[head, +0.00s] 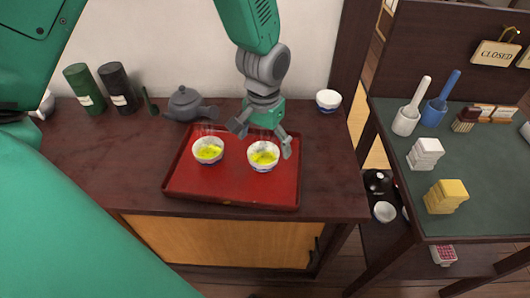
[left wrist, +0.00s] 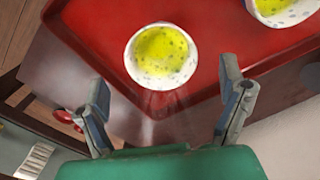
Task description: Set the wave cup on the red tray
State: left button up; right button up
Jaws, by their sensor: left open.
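The red tray (head: 235,185) lies on the dark wooden cabinet top. Two white cups with blue marks and yellow-green tea stand upright on it, a left cup (head: 208,158) and a right cup (head: 262,167). Another white and blue cup (head: 328,105) stands on the cabinet right of the tray. I cannot tell from the patterns which is the wave cup. My left gripper (head: 262,140) is open and empty above the right cup. In the left wrist view, that cup (left wrist: 161,77) shows beyond the spread fingers (left wrist: 165,85). My right gripper is not in view.
A grey teapot (head: 187,105) stands behind the tray, with a black canister (head: 118,90) and a green canister (head: 84,90) further left. A green-topped table (head: 470,205) with pestles and block stacks is at the right.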

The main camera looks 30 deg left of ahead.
pick_arm(q)
notch_tip(320, 180, up, 5)
jog(key=shift+r+p, duration=0.1)
jog(key=shift+p, duration=0.3)
dwell(0.4)
